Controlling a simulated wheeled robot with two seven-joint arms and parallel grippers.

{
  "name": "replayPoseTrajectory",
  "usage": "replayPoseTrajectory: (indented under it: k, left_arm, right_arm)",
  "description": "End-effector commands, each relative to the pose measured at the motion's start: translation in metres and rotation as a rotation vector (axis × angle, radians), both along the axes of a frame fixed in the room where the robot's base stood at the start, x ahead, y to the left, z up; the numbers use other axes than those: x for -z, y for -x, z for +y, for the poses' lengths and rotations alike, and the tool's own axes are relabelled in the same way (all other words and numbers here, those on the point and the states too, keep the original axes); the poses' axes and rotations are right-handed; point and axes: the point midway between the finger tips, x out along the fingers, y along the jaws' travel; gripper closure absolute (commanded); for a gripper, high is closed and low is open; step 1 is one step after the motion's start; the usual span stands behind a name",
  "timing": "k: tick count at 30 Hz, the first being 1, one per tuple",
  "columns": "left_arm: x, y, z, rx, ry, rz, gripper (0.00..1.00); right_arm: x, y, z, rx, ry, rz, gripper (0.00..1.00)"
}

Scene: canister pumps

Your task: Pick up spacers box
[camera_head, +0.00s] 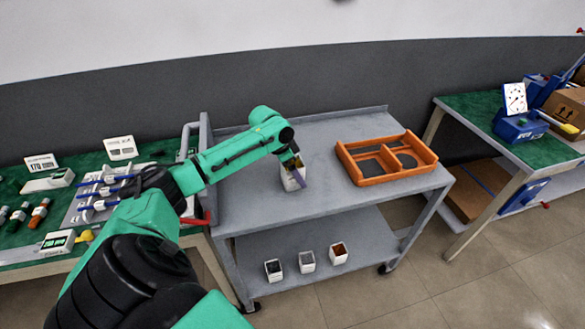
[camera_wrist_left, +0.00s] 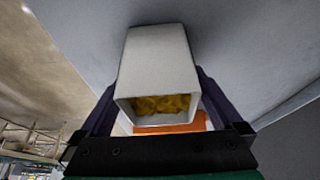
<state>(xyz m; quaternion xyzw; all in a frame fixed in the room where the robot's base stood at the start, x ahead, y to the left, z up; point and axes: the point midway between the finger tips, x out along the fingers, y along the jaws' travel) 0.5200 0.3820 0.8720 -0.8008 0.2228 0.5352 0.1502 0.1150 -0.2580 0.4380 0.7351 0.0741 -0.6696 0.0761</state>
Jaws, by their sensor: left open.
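A white open-topped box (camera_head: 291,179) stands on the top of the grey cart, under my left gripper (camera_head: 295,176). In the left wrist view the white box (camera_wrist_left: 160,60) shows yellow pieces inside its mouth. The two dark fingers of my left gripper (camera_wrist_left: 158,88) lie on either side of the box, and the jaws are open. Whether a finger touches the box cannot be told. I cannot read a label on it, so I cannot confirm that its contents are spacers. My right gripper is in neither view.
An orange divided tray (camera_head: 425,160) sits on the cart top (camera_head: 240,205) to the right of the box. Three small white boxes stand on the lower shelf (camera_head: 370,258). A green-topped bench (camera_head: 20,175) with tools is at left, another (camera_head: 555,150) at right.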

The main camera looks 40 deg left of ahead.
Motion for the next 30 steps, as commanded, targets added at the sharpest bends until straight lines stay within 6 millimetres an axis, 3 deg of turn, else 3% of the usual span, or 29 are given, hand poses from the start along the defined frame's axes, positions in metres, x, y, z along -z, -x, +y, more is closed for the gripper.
replayPoseTrajectory:
  k: [1,8,16,20,23,26,30]
  left_arm:
    - [0.000,0.000,0.000,0.000,0.000,0.000,0.08]
    - [0.000,0.000,0.000,0.000,0.001,0.000,0.96]
    - [-0.003,0.000,0.000,0.000,0.000,-0.002,0.98]
    - [-0.014,-0.001,0.000,0.001,0.001,-0.004,0.98]
    - [-0.032,-0.001,0.001,0.000,-0.002,-0.006,0.98]
    - [-0.063,-0.001,0.000,0.001,-0.001,-0.008,0.98]
    - [-0.119,-0.002,0.000,0.001,0.001,-0.011,0.98]
  right_arm:
    - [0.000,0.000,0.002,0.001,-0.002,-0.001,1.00]
    - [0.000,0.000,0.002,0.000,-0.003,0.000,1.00]
    - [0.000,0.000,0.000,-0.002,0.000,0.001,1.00]
    - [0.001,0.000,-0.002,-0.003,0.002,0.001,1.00]
    - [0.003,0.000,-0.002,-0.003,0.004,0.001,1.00]
    - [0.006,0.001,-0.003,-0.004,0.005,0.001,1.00]
    - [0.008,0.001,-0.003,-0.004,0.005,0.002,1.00]
